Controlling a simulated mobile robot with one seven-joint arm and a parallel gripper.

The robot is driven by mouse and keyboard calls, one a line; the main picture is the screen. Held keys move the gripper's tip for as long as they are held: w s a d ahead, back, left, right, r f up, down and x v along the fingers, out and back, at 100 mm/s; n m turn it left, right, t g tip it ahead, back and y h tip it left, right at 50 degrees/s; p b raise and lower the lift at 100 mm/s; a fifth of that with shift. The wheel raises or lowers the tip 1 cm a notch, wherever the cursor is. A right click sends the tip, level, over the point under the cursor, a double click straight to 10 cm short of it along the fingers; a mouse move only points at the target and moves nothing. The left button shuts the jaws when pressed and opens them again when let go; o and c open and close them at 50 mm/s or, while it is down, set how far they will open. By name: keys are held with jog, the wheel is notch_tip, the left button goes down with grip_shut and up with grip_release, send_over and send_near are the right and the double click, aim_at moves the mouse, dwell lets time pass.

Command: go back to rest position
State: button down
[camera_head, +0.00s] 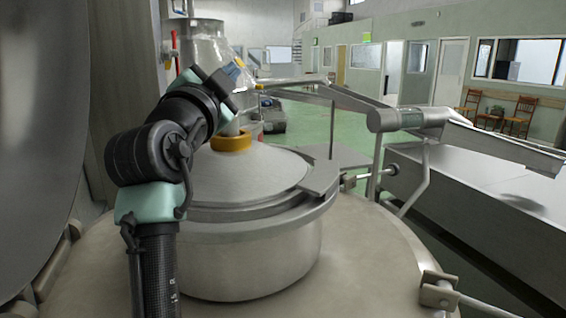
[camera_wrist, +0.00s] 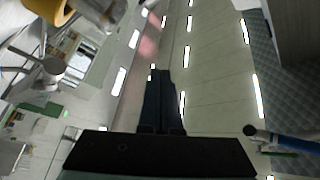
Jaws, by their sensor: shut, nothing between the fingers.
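My gripper shows in the wrist view (camera_wrist: 161,73), with its two dark fingers close together, shut and with nothing between them. In the head view my arm rises at the left and bends up and to the right, ending in the air above the round metal lid (camera_head: 235,172). The fingers cannot be made out clearly in the head view. The wrist view looks towards the ceiling and its strip lights (camera_wrist: 188,60), with nothing touching the fingertips.
The lidded metal vessel (camera_head: 255,262) stands close in front, with a yellow ring (camera_head: 231,143) above its lid. A metal pipe arm (camera_head: 410,120) reaches across to the right. A large steel wall stands close at left. Green floor (camera_head: 310,135) is open farther back.

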jog(key=s+d+r+n+t+y+p, duration=0.1)
jog(key=s+d+r+n+t, duration=0.1)
jog(key=s, duration=0.7)
jog(key=s+d+r+n+t+y+p, duration=0.1)
jog(key=s+d+r+n+t, duration=0.1)
jog(key=s+n, duration=0.4)
jog(key=s+d+r+n+t+y+p, duration=0.1)
jog(key=s+d+r+n, duration=0.3)
jog(key=s, duration=0.8)
jog(key=shift+d+r+n+t+y, duration=0.15)
jog(key=shift+r+n+t+y, duration=0.25)
jog(key=shift+t, duration=0.5)
jog(key=shift+s, duration=0.15)
